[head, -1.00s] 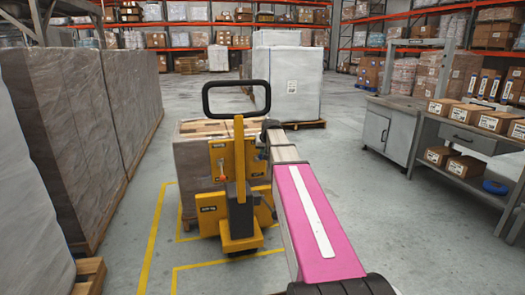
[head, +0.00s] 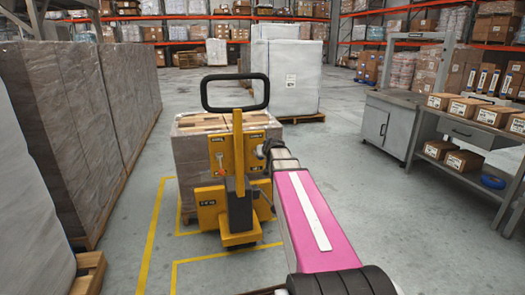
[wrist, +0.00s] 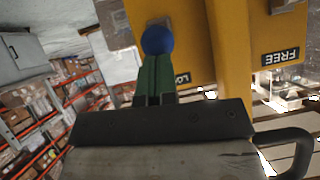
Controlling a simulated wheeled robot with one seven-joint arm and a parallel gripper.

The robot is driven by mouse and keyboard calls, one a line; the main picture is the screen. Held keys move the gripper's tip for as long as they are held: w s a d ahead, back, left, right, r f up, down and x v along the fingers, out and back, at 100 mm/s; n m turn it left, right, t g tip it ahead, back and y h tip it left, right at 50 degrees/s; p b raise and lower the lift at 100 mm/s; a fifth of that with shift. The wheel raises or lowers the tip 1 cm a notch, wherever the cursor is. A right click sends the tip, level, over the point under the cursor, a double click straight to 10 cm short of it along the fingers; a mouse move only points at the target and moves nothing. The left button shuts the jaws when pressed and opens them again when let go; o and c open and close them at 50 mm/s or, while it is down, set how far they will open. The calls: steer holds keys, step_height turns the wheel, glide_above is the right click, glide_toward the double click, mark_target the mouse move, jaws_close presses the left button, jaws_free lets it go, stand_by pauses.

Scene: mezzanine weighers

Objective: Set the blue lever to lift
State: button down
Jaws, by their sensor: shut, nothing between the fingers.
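The blue lever shows in the wrist view as a round blue knob (wrist: 158,40) in front of a yellow panel (wrist: 228,40). My gripper (wrist: 156,58) has its green fingers shut, with nothing between them. Their tips overlap the knob's lower edge in the wrist view; I cannot tell whether they touch it. The lever's shaft and its setting are not clear. One panel label reads FREE; another, starting with LO, is partly hidden by my fingers. In the head view the yellow truck (head: 240,215) stands ahead, and my gripper (head: 262,150) is at its panel's right side, hiding the lever.
The truck has a black loop handle (head: 236,76) on top and a wrapped pallet load (head: 187,160) behind it. Tall wrapped stacks (head: 65,130) line the left. A workbench (head: 470,130) with boxes stands on the right. Grey floor between is open.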

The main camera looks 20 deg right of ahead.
step_height(320, 180, down, 10)
steer(key=shift+r+t, duration=0.2)
steer(key=shift+t, duration=0.2)
stand_by(0.6)
steer(key=shift+s, duration=0.1)
stand_by(0.4)
steer(key=s+d, duration=0.1)
steer(key=s, duration=1.2)
steer(key=shift+s+d+r, duration=0.1)
